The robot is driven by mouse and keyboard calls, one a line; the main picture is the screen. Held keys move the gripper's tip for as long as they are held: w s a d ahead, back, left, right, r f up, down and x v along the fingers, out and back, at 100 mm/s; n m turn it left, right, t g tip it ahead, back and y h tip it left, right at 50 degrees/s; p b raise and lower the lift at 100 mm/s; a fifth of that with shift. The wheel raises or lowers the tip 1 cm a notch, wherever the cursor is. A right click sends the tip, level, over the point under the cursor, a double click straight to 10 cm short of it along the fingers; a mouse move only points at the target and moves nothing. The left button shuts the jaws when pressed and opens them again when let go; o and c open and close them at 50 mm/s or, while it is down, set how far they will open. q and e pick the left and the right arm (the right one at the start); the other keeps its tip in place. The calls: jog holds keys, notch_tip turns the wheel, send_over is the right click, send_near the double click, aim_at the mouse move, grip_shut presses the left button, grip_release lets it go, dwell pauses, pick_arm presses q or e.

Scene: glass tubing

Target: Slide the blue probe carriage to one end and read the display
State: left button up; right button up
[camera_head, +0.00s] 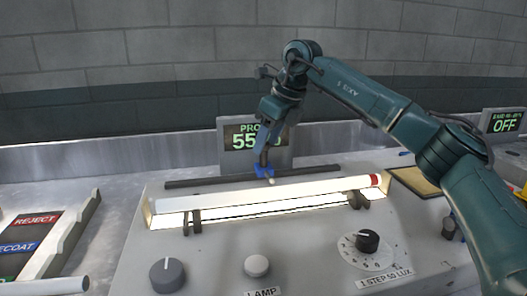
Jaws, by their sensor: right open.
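The blue probe carriage (259,171) sits on a dark horizontal rail (205,182), near the middle of its length. My right gripper (264,160) reaches down from above with its fingertips at the carriage. It is open; whether the fingers touch the carriage is too small to tell. The grey display (284,154) stands behind the rail with green characters. My right gripper and wrist cover part of it; "PRO" and "55" show at left, and the remaining digits are hidden. My left gripper is out of view.
A white tube (230,196) with a red end lies on supports over a lit strip in front of the rail. Knobs (167,275) stand on the panel front. Sorting trays with labels (35,219) lie at left. An "OFF" display (504,125) is at right.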

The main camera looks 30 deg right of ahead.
aim_at(264, 158)
jog(key=shift+x, duration=1.65)
grip_shut()
